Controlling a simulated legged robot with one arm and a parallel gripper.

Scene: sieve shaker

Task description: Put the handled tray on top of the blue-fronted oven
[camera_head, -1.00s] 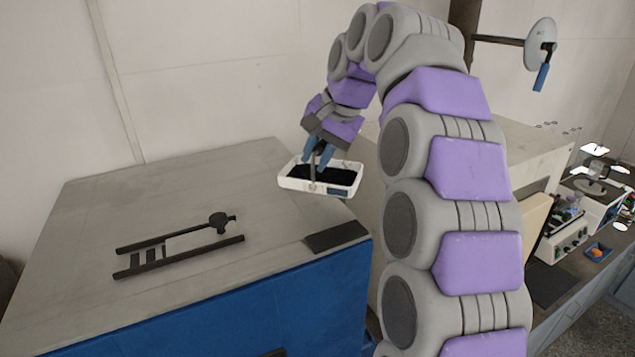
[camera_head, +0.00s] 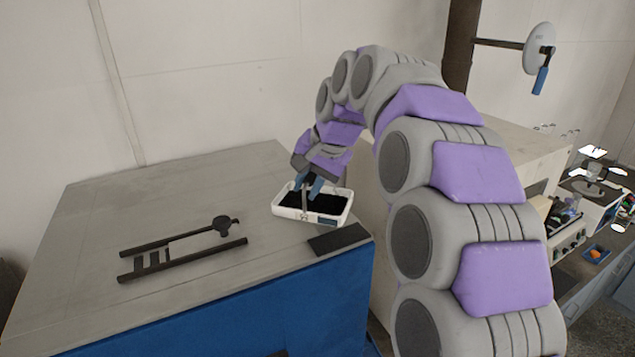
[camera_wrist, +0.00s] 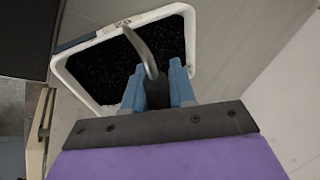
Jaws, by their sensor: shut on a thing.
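The handled tray (camera_head: 290,213) is a white rectangular tray with dark granular contents and a grey arched handle. My gripper (camera_head: 313,188) has blue fingers shut on that handle. In the wrist view, the fingers (camera_wrist: 158,88) grip the handle, with the white tray rim (camera_wrist: 85,90) beyond them. The blue-fronted oven (camera_head: 100,215) has a wide grey top and a blue front face. The tray is over the right part of the oven top, close to its surface; I cannot tell if it touches. Part of the handle is hidden by the fingers.
A black ladder-like metal frame (camera_head: 185,257) with a round knob lies on the oven top at left. A dark flat plate (camera_head: 340,238) is at the right front edge. The back and middle of the top are clear. A cluttered bench (camera_head: 590,220) stands at right.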

